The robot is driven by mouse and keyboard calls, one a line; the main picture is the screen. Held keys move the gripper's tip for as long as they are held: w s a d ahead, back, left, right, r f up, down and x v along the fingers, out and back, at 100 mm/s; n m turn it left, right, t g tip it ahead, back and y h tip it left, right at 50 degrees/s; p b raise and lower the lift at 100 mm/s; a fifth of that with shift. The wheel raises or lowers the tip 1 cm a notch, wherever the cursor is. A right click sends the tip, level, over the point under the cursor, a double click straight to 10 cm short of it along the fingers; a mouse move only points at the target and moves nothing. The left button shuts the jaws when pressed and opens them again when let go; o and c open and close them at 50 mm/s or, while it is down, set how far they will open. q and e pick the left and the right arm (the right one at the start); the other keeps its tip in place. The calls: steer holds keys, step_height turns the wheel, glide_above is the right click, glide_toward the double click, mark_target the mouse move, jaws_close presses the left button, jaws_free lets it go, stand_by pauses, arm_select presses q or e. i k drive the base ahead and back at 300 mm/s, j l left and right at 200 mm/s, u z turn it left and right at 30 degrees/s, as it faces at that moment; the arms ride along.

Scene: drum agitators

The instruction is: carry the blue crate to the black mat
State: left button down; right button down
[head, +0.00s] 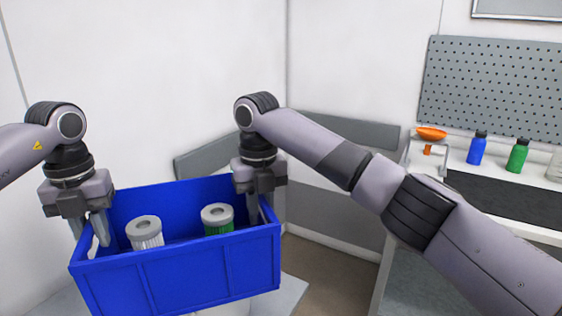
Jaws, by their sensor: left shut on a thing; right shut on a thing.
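The blue crate (185,278) is in the lower left of the head view, held up in front of me. Inside it stand a white container with a grey lid (146,233) and a green container with a grey lid (217,219). My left gripper (97,232) is shut on the crate's left end wall. My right gripper (259,208) is shut on the crate's right end wall. The black mat (500,204) seems to be the dark area on the white bench at the right, partly hidden by my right arm.
On the bench at the right stand an orange funnel (431,133) on a stand, a blue bottle (477,148), a green bottle (517,156) and a white bottle (555,167). A pegboard (490,85) hangs behind them. Plain walls close off the left and back.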

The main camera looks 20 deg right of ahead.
mark_target(512, 198)
steer(key=z, duration=1.3)
steer(key=i+l+z, duration=0.15)
steer(key=z, duration=0.25)
steer(key=i+l, duration=0.25)
steer(key=i, duration=0.2)
steer(key=i+l, duration=0.25)
steer(key=i, duration=0.2)
steer(key=i+l, duration=0.2)
steer(key=i, duration=0.25)
steer(key=i+l, duration=0.25)
steer(key=i, duration=0.2)
